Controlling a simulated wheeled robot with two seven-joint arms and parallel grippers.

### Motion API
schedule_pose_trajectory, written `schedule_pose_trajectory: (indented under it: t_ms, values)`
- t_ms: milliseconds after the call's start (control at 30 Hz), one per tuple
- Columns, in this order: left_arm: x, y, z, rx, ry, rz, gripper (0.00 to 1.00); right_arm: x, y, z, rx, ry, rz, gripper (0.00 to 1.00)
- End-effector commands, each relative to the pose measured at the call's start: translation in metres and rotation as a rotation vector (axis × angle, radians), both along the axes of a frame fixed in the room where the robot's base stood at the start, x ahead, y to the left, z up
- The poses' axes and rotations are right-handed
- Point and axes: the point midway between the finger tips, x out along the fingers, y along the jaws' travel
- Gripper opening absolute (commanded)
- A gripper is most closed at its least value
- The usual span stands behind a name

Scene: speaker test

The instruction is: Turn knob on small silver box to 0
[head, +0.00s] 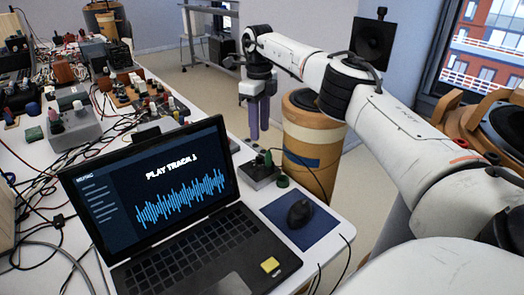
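A small silver box (257,178) sits near the right edge of the white table, just behind the laptop's right side. It has a green knob or plug on top, with a dark cable running off to the right. The knob's setting is too small to read. My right gripper (259,136) hangs with its purple fingers pointing down, above and behind the silver box. A narrow gap shows between its fingers, nothing is between them, and they appear apart from the box. My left gripper is not in view.
A mouse (299,213) lies on a blue pad (318,232) in front of the box. Several boxes and tangled cables crowd the table's left. A tan cylinder (311,150) stands beyond the table edge.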

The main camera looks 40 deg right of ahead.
Motion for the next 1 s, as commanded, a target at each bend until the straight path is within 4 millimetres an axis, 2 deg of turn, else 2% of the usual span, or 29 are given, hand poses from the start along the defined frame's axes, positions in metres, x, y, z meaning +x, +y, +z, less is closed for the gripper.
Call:
schedule_pose_trajectory:
  t_ms: [300, 500, 667, 900, 1000]
  values:
    - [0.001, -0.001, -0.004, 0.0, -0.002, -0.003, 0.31, -0.001, 0.001, -0.06, 0.004, 0.002, -0.001, 0.37]
    - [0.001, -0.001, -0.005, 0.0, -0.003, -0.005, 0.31, 0.0, 0.002, -0.087, 0.005, 0.001, -0.001, 0.37]
    - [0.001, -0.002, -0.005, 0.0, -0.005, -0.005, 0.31, 0.0, 0.001, -0.094, 0.005, -0.002, -0.002, 0.37]
    - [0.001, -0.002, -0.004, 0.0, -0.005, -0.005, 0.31, 0.0, 0.002, -0.095, 0.005, -0.002, -0.001, 0.37]
    - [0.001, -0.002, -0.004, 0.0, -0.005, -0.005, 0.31, 0.0, 0.002, -0.095, 0.005, -0.002, -0.001, 0.22]
